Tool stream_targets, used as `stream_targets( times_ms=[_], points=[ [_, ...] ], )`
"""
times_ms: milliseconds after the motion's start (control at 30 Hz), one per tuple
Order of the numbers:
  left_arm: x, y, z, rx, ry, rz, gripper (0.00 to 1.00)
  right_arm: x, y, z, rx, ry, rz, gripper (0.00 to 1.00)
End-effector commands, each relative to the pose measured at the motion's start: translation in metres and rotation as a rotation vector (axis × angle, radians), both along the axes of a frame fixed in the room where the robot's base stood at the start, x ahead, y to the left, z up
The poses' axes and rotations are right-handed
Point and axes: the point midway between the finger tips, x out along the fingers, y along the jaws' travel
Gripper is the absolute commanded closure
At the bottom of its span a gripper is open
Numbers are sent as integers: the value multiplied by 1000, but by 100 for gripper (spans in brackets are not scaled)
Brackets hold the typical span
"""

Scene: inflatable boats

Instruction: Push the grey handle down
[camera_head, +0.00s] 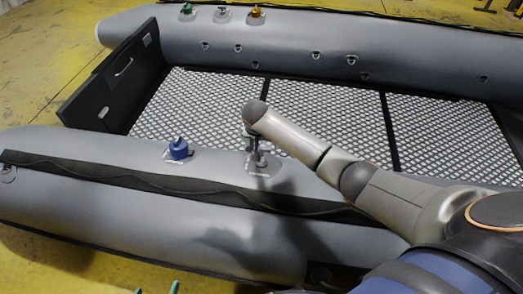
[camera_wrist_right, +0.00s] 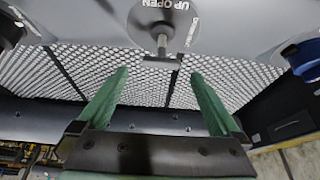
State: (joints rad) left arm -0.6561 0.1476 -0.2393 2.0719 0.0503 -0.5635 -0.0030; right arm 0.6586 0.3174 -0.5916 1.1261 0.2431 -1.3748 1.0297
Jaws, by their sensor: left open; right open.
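The grey handle (camera_wrist_right: 162,45) stands on a round plate lettered "UP OPEN" in the right wrist view. It has a metal stem with a dark crossbar. My right gripper (camera_wrist_right: 156,74) is open, with green fingers apart and nothing between them. The handle is just past the fingertips, roughly in line with the gap; contact cannot be told. In the head view my right gripper (camera_head: 250,142) is above the near tube, over the handle's plate (camera_head: 262,170), and partly hides the handle. My left gripper (camera_head: 156,289) shows only two separated green tips at the bottom edge.
A blue valve (camera_head: 178,148) stands on the near grey tube (camera_head: 130,210), left of the handle. Green, grey and yellow fittings (camera_head: 222,14) sit on the far tube. A black transom board (camera_head: 115,75) closes the left end. The mesh floor (camera_head: 200,100) is clear.

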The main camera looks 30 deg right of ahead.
Motion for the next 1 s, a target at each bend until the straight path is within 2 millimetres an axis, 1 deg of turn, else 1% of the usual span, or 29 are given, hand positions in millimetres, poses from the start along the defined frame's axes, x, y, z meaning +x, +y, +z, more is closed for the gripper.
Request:
stream_targets(
  times_ms=[33,100,200,300,500,800,833,867,1000],
  points=[
    [-1,1,-9,2,0,1,0,4,-3,-14,-1,1,-2,0],
    [-4,4,-12,9,5,3,0,7,-5,-22,-1,-1,0,0],
    [15,9,11,14,-104,3,0,9,-6,-27,2,-2,1,0],
    [26,8,24,12,-166,1,0,11,-7,-32,1,-1,1,0],
    [36,8,39,10,-236,-1,0,13,-9,-38,2,-2,1,0],
    [38,7,42,9,-247,-2,0,13,-9,-38,2,-2,1,0],
    [38,7,42,9,-247,-2,0,13,-9,-38,2,-2,1,1],
    [38,7,42,9,-247,-2,0,13,-9,-38,2,-2,1,5],
    [38,7,42,9,-246,-2,0,13,-9,-38,2,-2,1,20]
  ],
)
